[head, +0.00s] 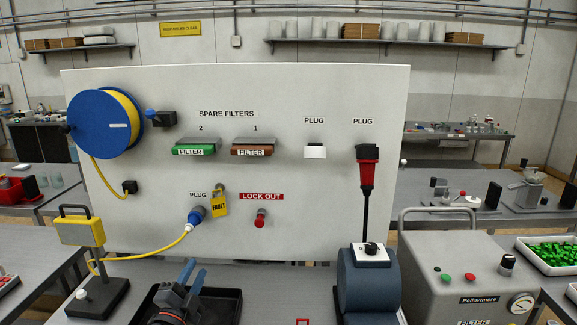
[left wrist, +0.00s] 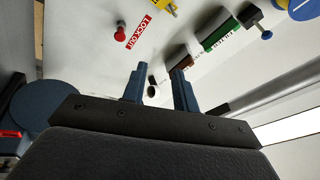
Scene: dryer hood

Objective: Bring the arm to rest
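My left gripper (head: 191,268) is low in front of the white panel (head: 300,110), above a black tray (head: 225,303). Its two blue fingers also show in the left wrist view (left wrist: 158,82). They stand apart with nothing held between them. Beyond the fingertips there is the panel face with the red lock-out knob (left wrist: 121,32) and the filter slots. My right gripper is not in view in either frame.
A yellow cable runs from the blue plug (head: 197,215) to a yellow box on a stand (head: 80,231), left of my gripper. A yellow fault padlock (head: 219,205) hangs beside that plug. A dark blue cylindrical unit (head: 370,285) and a grey machine (head: 455,265) stand to the right.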

